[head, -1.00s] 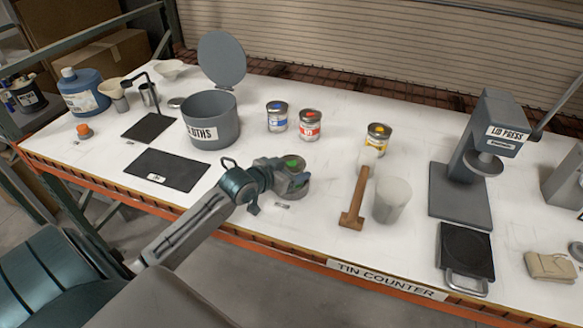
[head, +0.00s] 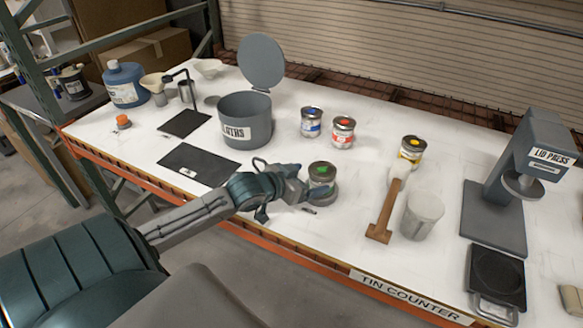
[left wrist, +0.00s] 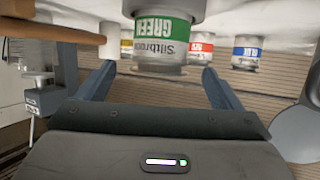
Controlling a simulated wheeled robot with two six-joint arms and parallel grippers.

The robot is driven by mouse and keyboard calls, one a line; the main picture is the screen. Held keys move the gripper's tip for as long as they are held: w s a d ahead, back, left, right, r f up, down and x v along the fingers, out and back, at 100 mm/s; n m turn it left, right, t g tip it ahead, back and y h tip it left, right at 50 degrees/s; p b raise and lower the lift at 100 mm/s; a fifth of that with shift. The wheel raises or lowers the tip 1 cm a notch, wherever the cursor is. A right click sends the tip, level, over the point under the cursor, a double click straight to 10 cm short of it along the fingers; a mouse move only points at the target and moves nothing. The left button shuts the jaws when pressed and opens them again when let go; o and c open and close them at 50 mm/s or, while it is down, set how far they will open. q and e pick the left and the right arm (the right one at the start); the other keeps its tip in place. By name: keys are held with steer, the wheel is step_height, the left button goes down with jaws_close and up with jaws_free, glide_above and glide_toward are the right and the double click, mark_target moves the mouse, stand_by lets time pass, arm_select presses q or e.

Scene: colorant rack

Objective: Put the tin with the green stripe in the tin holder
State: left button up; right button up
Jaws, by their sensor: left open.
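The tin with the green stripe (head: 321,174) stands upright in the round grey tin holder (head: 325,198) near the counter's front edge. In the left wrist view, which is upside down, the tin (left wrist: 163,40) shows its green label, and its lower end sits in the grey holder (left wrist: 165,7). My left gripper (head: 297,192) is open just left of the tin in the head view. In the left wrist view its two fingers (left wrist: 158,82) are spread wide, with the tin ahead of them and clear space around it. My right gripper is not in view.
A blue tin (head: 311,122), a red tin (head: 342,132) and a yellow tin (head: 411,151) stand farther back. A mallet (head: 388,212) and a pale cup (head: 422,215) are to the right, before the lid press (head: 495,205). The cloths bin (head: 245,122) stands behind my left arm.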

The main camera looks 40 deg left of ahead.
arm_select(q)
steer(key=shift+p+v, duration=1)
steer(key=shift+v, duration=1.9)
